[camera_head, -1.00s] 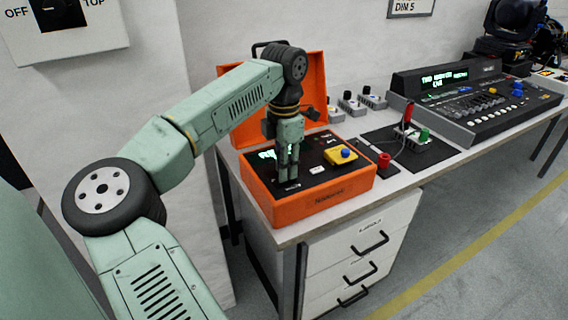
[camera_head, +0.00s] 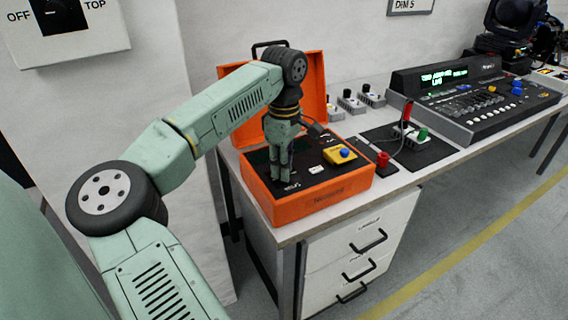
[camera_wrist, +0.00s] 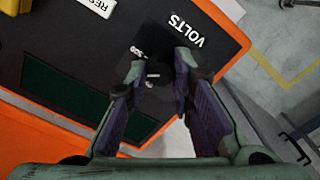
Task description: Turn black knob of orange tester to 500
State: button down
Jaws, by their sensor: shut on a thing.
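The orange tester (camera_head: 310,208) stands open on the bench in the head view, its lid tilted up behind its black panel. My gripper (camera_head: 283,180) points down onto the panel's front left. In the wrist view, my gripper (camera_wrist: 160,76) has its fingertips closed around the dark area of the black knob (camera_wrist: 160,92), beside the white word VOLTS (camera_wrist: 187,30). A short white mark shows between the fingers. Parts of the scale numbers show at the knob's far side, but I cannot read the setting. My fingers hide the knob in the head view.
A yellow box with a blue button (camera_head: 341,155) sits on the panel, right of my gripper. A dark display window (camera_wrist: 65,88) is beside the knob.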

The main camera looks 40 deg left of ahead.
jog(key=m, duration=0.6)
jog(key=shift+m+p, duration=0.3)
dwell(0.4)
jog(key=c, duration=1.4)
grip_release()
jog(key=shift+o, duration=0.2)
jog(key=shift+r, duration=0.15)
notch_tip(320, 180, up, 12)
